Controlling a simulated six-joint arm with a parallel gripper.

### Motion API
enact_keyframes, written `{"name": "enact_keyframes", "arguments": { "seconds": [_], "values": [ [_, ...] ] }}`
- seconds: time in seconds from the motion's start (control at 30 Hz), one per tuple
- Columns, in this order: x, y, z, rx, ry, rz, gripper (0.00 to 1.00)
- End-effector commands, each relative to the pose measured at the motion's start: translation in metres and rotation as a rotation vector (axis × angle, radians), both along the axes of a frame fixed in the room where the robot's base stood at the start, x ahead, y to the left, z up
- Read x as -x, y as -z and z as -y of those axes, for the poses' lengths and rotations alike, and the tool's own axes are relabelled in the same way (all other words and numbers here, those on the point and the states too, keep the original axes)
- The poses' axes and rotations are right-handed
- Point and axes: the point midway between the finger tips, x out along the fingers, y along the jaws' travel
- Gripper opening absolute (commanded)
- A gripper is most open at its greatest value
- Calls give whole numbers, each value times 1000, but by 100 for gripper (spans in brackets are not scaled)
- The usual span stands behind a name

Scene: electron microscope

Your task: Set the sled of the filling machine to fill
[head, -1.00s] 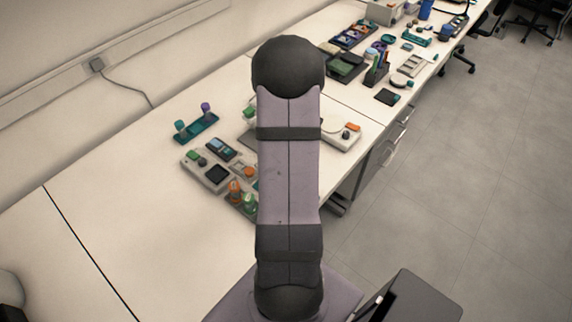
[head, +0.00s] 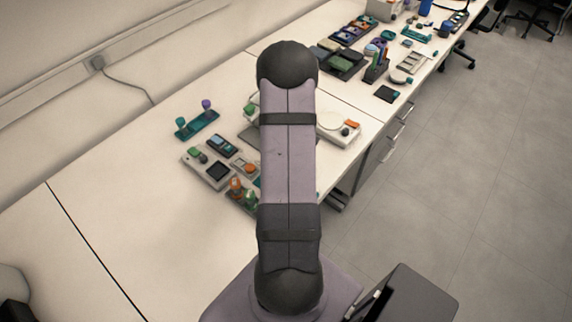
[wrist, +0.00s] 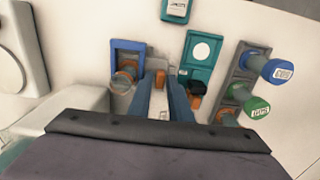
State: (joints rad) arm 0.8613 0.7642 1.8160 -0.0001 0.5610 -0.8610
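In the wrist view my gripper (wrist: 162,82) points forward with its two blue-grey fingers apart. A small orange knob (wrist: 160,77) shows between the fingertips, and a pale surface with a small printed label shows in the gap; I cannot tell whether the fingers touch the knob. Left of the fingers is a blue frame (wrist: 127,47) with an orange-and-grey round part below it. Right of them is a teal plate (wrist: 201,48) with a white disc. I cannot tell for certain which part is the filling machine's sled or its setting. In the head view my arm hides the gripper.
A dark rack (wrist: 238,80) with blue- and green-capped labelled parts stands close on the right in the wrist view. In the head view a grey device (head: 203,174) and a teal holder (head: 197,125) lie left of my arm. The table's near left (head: 130,215) is clear.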

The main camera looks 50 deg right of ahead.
Motion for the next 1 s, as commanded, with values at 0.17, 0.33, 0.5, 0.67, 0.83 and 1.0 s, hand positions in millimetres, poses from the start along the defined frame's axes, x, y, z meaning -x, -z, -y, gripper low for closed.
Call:
{"name": "enact_keyframes", "arguments": {
  "seconds": [0.17,0.33,0.5,0.67,0.83,1.0],
  "values": [
    [0,0,0,0,0,0,18],
    [0,0,0,0,0,0,0],
    [-3,0,0,0,-1,0,0],
    [-27,1,0,1,-5,1,0],
    [-65,2,1,3,-5,3,0],
    [-92,1,1,2,-2,3,0]
  ]
}}
